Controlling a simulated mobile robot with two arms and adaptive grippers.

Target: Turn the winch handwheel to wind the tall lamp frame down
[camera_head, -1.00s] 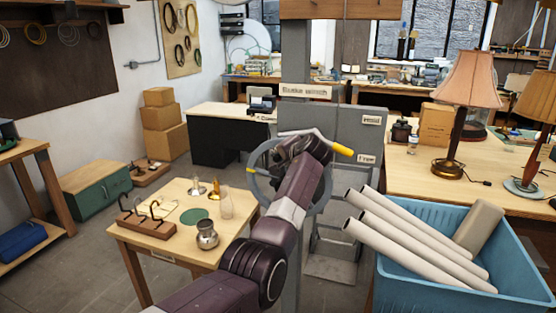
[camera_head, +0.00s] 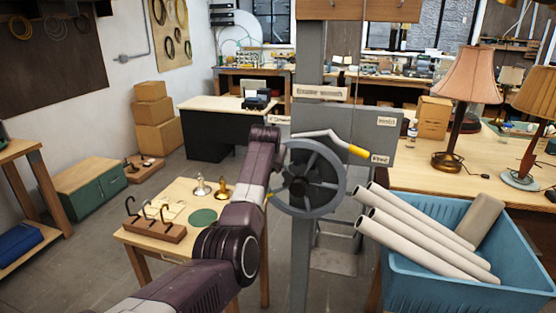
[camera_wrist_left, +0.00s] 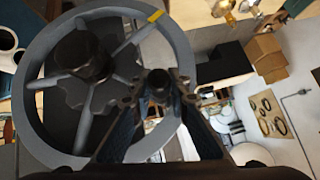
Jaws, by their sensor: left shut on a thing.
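The grey spoked winch handwheel (camera_head: 310,176) stands on a grey post, with a sign above it. A yellow mark is at its lower left rim. The wheel also fills the left of the left wrist view (camera_wrist_left: 72,90), with the yellow mark on its upper right rim. I cannot make out the tall lamp frame. My right gripper is not in view.
A blue crate (camera_head: 430,280) of pale tubes stands close at the right. A small table (camera_head: 185,187) with hooks and brass parts stands at the left. A bench (camera_head: 420,181) with lamps is behind the crate.

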